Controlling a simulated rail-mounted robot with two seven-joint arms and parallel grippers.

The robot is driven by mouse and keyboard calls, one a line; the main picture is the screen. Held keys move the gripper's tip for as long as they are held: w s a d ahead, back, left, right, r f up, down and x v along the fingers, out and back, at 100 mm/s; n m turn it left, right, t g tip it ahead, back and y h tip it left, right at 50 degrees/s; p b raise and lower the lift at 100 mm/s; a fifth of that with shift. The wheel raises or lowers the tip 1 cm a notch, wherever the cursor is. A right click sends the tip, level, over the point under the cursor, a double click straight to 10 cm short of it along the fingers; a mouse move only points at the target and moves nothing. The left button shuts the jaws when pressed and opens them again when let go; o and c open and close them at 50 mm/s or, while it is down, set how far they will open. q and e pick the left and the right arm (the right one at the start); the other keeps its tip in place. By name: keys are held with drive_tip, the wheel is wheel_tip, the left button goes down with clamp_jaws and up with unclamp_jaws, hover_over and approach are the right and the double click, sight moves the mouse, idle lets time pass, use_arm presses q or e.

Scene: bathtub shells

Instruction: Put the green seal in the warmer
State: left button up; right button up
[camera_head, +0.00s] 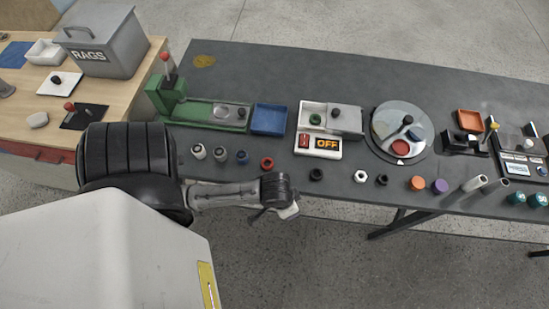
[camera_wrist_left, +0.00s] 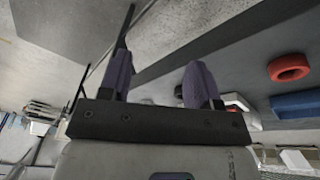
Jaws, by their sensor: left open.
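The warmer (camera_head: 333,148) is a white box near the middle of the dark table, with a red switch and a display reading OFF. Its grey lid (camera_head: 345,118) with a dark knob sits to the right, leaving the left part uncovered. A dark green ring, apparently the green seal (camera_head: 315,119), lies in that uncovered part. My left gripper (camera_head: 288,209) is at the table's front edge, below the red ring and apart from the warmer. In the left wrist view its two fingers (camera_wrist_left: 158,84) are spread with nothing between them. My right gripper is not in view.
A red ring (camera_head: 267,163), black ring (camera_head: 316,174), white nut (camera_head: 360,176) and black nut (camera_head: 381,180) lie along the front. A green press (camera_head: 205,112) and blue tray (camera_head: 268,119) stand left of the warmer, a round turntable (camera_head: 380,125) right. The red ring also shows in the left wrist view (camera_wrist_left: 275,70).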

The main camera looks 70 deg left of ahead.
use_arm(q)
drive_tip(key=s+d+r+m, duration=0.1)
drive_tip(key=s+r+m, duration=0.2)
drive_tip(key=s, duration=0.1)
drive_tip(key=shift+s+d+r+t, duration=0.35)
drive_tip(key=shift+r+t, duration=0.05)
idle(0.7)
